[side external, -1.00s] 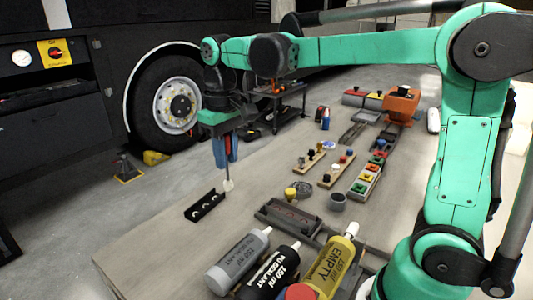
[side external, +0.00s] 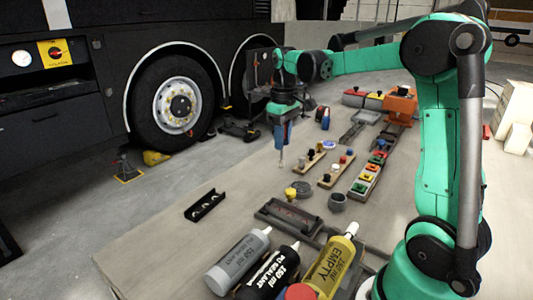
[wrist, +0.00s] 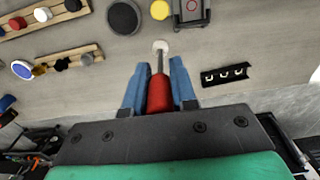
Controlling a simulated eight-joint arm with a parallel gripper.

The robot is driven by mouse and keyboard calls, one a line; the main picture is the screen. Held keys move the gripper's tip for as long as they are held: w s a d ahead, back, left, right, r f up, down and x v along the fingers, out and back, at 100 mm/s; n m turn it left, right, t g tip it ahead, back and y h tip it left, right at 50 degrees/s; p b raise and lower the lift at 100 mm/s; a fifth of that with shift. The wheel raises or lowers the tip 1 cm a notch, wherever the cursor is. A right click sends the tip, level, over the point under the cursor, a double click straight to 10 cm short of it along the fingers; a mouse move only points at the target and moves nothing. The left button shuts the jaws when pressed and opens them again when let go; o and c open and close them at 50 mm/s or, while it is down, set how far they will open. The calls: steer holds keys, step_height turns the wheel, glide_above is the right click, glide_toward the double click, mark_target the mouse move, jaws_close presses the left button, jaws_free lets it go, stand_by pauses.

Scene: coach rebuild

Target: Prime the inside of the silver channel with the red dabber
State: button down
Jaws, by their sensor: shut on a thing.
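My gripper (side external: 281,140) is shut on the red dabber (wrist: 159,96). In the wrist view, the red handle sits between the blue fingers, with a thin shaft and pale tip pointing away. In the side view, the dabber hangs roughly upright left of the wooden racks; its tip appears clear of the table, but the gap is hard to judge. No piece is plainly a silver channel. A grey long piece (side external: 352,133) lies farther back, and a grey tray (side external: 262,219) lies nearer. A black channel (side external: 204,205) with pale marks lies at the left; it also shows in the wrist view (wrist: 226,82).
Wooden racks (side external: 325,182) with coloured knobs stand right of my gripper. A dark round cup (side external: 338,202) and a yellow-topped pot (side external: 290,193) sit near the tray. Sealant tubes (side external: 238,262) lie in front. The table between gripper and black channel is clear.

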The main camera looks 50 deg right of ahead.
steer(key=shift+s+d+f, duration=0.45)
steer(key=shift+d+f, duration=0.55)
steer(key=shift+f, duration=0.2)
steer(key=shift+s+d+f, duration=0.4)
steer(key=shift+d+f, duration=0.55)
steer(key=shift+f, duration=0.25)
steer(key=shift+s+d+f, duration=0.45)
steer(key=shift+d+f, duration=0.55)
steer(key=shift+f, duration=0.2)
steer(key=shift+f, duration=0.6)
step_height(320, 180, up, 7)
stand_by(0.5)
